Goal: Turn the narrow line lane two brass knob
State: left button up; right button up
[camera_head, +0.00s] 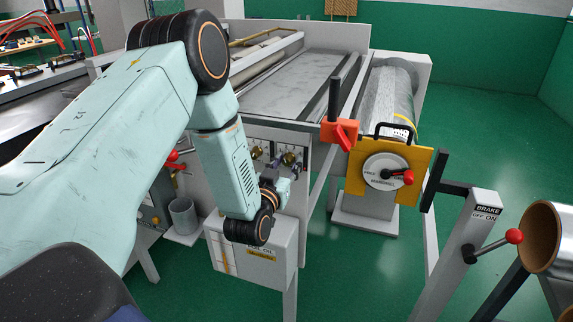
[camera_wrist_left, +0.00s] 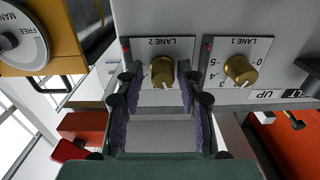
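The lane 2 brass knob (camera_wrist_left: 162,70) sticks out of a grey plate marked "LANE 2" in the left wrist view, where the lettering is upside down. My left gripper (camera_wrist_left: 161,84) is open, with one purple-padded finger on each side of this knob and a gap on both sides. The lane 1 brass knob (camera_wrist_left: 240,69) is on the neighbouring plate, outside the fingers. In the head view my left gripper (camera_head: 283,169) is at the panel, just below the lane 2 knob (camera_head: 289,158). My right gripper is not in view.
A grey box (camera_head: 255,255) with a yellow label sits below the panel. An orange block (camera_head: 340,132) with a red lever and a yellow dial plate (camera_head: 354,172) stand to the right. A brake post (camera_head: 470,235) with a red-knobbed lever is further right. Green floor lies between.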

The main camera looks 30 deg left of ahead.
pick_arm(q)
jog(key=shift+c, duration=0.6)
jog(key=shift+a+f, duration=0.1)
jog(key=shift+a, duration=0.15)
jog(key=c, duration=0.3)
jog(key=shift+d, duration=0.1)
grip_shut()
